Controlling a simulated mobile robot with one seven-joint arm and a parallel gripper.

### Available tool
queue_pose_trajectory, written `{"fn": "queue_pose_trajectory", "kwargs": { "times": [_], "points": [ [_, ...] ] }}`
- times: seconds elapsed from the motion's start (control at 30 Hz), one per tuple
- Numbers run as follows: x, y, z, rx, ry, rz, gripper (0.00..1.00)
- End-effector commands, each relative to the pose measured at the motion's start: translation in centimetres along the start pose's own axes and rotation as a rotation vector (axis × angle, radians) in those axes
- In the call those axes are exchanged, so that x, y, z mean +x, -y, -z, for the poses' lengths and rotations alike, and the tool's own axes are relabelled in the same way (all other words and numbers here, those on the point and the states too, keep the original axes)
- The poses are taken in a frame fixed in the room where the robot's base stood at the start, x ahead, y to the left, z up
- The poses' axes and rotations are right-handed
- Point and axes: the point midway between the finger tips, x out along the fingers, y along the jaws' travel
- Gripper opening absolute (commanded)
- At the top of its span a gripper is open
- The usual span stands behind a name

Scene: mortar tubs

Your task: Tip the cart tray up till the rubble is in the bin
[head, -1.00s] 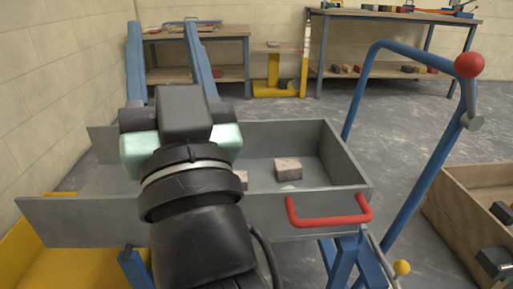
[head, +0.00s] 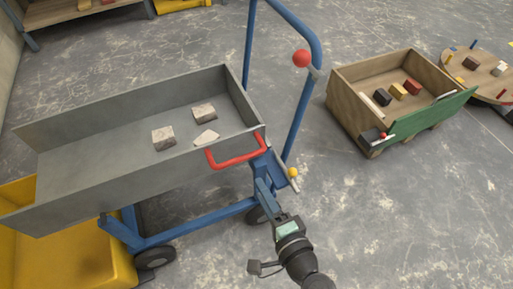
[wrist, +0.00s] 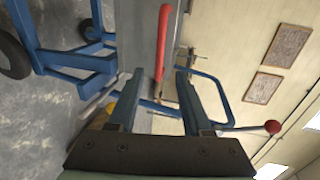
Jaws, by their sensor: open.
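The grey cart tray (head: 110,183) lies about level on its blue cart, its left end over the yellow bin (head: 75,258). Three pale rubble pieces rest in its right half: a block (head: 163,139), another block (head: 204,111) and a flat piece (head: 206,138). A red handle (head: 238,161) is fixed at the tray's near right corner. My gripper (head: 270,188) is below and right of this handle, near the cart's blue upright. In the wrist view my gripper (wrist: 160,72) is open and empty, with the red handle (wrist: 162,45) ahead between its fingers, apart from them.
A yellow knob (head: 293,172) on a lever is close to my gripper. A blue push bar with a red ball (head: 301,58) rises behind. A wooden cart (head: 350,105) with coloured blocks stands right. The floor at the lower right is clear.

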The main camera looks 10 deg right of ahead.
Motion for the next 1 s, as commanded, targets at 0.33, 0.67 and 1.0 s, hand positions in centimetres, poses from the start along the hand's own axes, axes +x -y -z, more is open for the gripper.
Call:
{"fn": "queue_pose_trajectory", "kwargs": {
  "times": [0.33, 0.67, 1.0],
  "points": [
    [6.0, -0.1, -0.1, -0.003, 0.004, 0.004, 0.5],
    [11.6, -0.1, -0.1, -0.003, 0.002, 0.002, 0.5],
    [12.8, 0.1, -0.1, -0.004, 0.001, 0.001, 0.5]
  ]
}}
